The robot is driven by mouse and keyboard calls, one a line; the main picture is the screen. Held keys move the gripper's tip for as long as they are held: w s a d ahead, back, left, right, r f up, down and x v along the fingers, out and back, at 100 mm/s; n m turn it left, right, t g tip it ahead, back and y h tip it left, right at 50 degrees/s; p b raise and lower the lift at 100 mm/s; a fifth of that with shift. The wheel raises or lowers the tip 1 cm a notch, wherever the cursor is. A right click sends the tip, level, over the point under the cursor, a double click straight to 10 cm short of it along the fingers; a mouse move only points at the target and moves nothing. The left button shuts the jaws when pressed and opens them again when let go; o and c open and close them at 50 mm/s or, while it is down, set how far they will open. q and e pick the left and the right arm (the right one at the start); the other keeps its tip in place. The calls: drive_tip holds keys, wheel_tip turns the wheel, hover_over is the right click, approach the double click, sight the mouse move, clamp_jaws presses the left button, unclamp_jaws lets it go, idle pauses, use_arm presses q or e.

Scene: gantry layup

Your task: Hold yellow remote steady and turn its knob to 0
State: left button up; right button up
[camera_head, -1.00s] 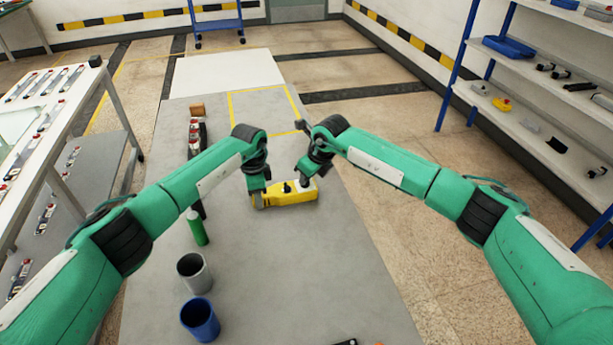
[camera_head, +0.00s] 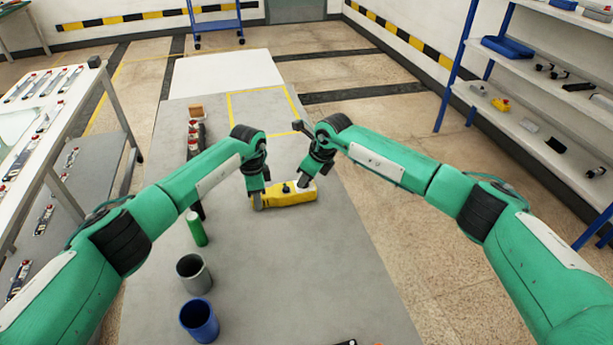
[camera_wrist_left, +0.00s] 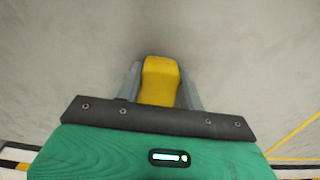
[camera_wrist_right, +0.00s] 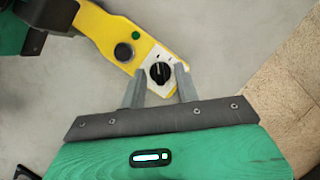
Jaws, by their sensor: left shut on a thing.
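The yellow remote (camera_head: 283,197) lies on the grey table, its long side running left to right. My left gripper (camera_head: 257,203) is shut on its left end; the left wrist view shows the yellow end (camera_wrist_left: 159,80) between both fingers. In the right wrist view the remote has a dark round button (camera_wrist_right: 124,51), a small green dot and a black knob (camera_wrist_right: 160,73) on a pale dial. The dial's numbers are too small to read. My right gripper (camera_wrist_right: 160,77) is open at the knob, with a finger on either side and visible gaps. Contact cannot be told.
A green bottle-like cylinder (camera_head: 197,228), a grey cup (camera_head: 194,272) and a blue cup (camera_head: 199,320) stand nearer on the table's left. A dark rack (camera_head: 194,140) and a brown block (camera_head: 196,111) lie further back. The table to the right of the remote is clear.

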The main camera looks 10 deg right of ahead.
drive_tip(key=shift+r, duration=0.15)
drive_tip(key=v, duration=1.1)
drive_tip(key=shift+d+r, duration=0.15)
drive_tip(key=shift+r, duration=0.15)
drive_tip(key=shift+s, duration=0.15)
use_arm(q)
drive_tip(key=o, duration=1.2)
drive_tip(key=shift+o, duration=0.2)
